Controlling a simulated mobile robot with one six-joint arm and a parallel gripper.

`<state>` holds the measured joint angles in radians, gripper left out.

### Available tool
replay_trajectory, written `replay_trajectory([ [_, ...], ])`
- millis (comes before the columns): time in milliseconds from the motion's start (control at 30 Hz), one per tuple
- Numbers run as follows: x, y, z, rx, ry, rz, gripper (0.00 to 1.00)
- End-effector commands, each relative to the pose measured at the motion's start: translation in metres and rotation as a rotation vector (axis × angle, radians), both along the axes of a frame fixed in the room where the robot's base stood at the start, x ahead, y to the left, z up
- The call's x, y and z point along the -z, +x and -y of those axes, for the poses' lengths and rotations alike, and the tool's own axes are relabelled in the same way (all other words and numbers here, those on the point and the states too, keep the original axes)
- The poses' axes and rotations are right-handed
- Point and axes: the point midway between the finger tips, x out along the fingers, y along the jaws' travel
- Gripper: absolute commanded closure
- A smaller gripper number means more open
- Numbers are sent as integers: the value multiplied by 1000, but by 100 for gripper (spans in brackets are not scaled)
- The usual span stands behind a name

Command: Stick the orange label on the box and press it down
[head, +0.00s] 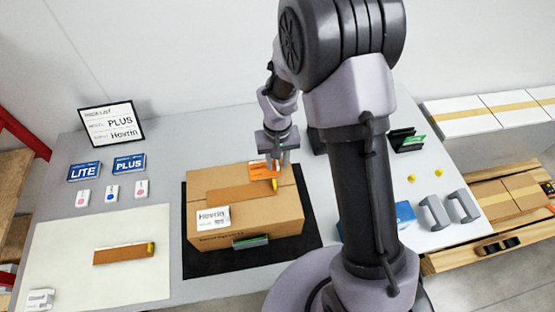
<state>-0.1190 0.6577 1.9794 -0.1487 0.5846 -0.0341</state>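A closed cardboard box (235,221) sits on a black mat (200,268) in the middle of the table. The orange label (262,171) is at the back right of the box top, directly by the fingers of my gripper (275,165). I cannot tell whether the label lies flat on the box or is held just above it. The gap between the fingertips is too small and partly hidden to judge. A white label reading "Hovrin" (213,217) is at the box's front left corner.
A brown strip with a yellow end (123,254) lies on the pale left mat (65,285). Blue LITE (84,172) and PLUS (129,163) cards and a framed sign (111,123) stand behind. Grey handles (434,212) are at right. My arm hides part of the table.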

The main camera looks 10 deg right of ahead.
Motion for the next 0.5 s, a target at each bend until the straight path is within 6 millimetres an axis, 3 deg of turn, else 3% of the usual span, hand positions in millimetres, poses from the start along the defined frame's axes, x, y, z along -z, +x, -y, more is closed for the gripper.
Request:
replay_trajectory([
  [267, -1, 0, 0, 0, 0, 0, 69],
  [500, -22, 0, 0, 0, 0, 1, 69],
])
